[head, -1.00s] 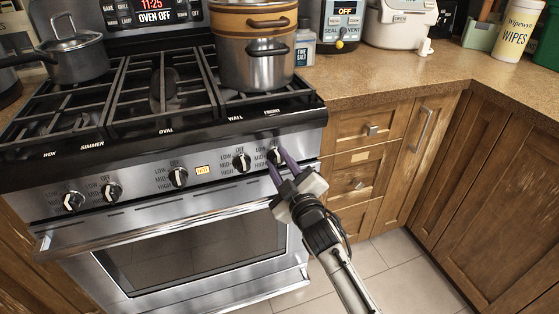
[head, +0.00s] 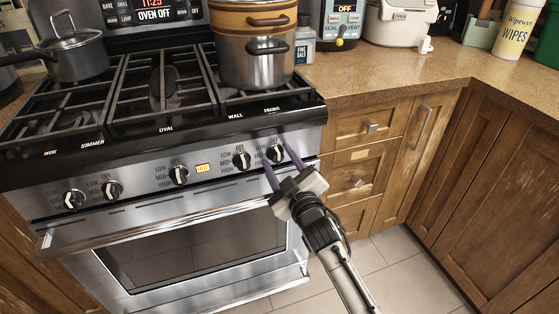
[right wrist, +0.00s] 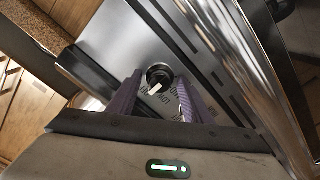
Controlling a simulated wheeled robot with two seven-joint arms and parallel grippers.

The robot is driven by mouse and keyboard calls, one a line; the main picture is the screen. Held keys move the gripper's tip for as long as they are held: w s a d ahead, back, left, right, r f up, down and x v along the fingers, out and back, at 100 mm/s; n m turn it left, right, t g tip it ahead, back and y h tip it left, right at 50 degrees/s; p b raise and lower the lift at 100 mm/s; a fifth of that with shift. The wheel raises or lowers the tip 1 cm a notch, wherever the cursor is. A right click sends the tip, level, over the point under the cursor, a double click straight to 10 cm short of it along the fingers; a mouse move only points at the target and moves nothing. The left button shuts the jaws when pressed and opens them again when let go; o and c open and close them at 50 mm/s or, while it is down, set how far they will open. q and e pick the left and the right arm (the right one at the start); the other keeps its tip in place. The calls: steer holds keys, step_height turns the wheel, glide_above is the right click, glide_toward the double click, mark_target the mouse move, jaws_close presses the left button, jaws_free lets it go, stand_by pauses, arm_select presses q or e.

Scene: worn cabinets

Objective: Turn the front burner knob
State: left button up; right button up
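The front burner knob (head: 275,154) is the rightmost black knob with a light bar on the stove's front panel, below the FRONT label. My right gripper (head: 277,159) is open, with its purple fingers spread to either side of this knob. In the right wrist view the knob (right wrist: 159,76) shows between the tips of my right gripper (right wrist: 158,80), with a gap on each side. I cannot tell how far the tips reach along the knob. My left gripper is not in view.
The neighbouring knob (head: 241,160) sits close on the left, with several more knobs along the panel. The oven door handle (head: 150,228) juts out below. A large pot (head: 255,66) stands on the right grate. The floor (head: 400,262) to the right is clear.

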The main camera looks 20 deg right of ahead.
arm_select(q)
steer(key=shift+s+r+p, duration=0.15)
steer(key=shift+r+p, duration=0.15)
steer(key=shift+p, duration=0.2)
arm_select(e)
steer(key=s, duration=1)
steer(key=shift+s+d, duration=0.15)
arm_select(q)
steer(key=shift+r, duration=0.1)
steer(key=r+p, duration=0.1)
steer(key=p, duration=0.1)
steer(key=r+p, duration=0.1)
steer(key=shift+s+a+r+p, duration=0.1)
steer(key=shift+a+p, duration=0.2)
steer(key=shift+p, duration=0.05)
arm_select(e)
steer(key=s+a+f+m+g, duration=0.1)
steer(key=s+f+m+g, duration=0.1)
steer(key=s+f, duration=0.4)
steer(key=s+a+f+m+g+y, duration=0.1)
steer(key=s+f+g, duration=0.3)
steer(key=s+f, duration=0.3)
steer(key=s+a+f+m+g+y, duration=0.1)
steer(key=s+f, duration=0.5)
steer(key=s, duration=0.6)
steer(key=shift+a+f+m+g, duration=0.15)
steer(key=shift+a+m+g, duration=0.1)
steer(key=shift+m+g, duration=0.75)
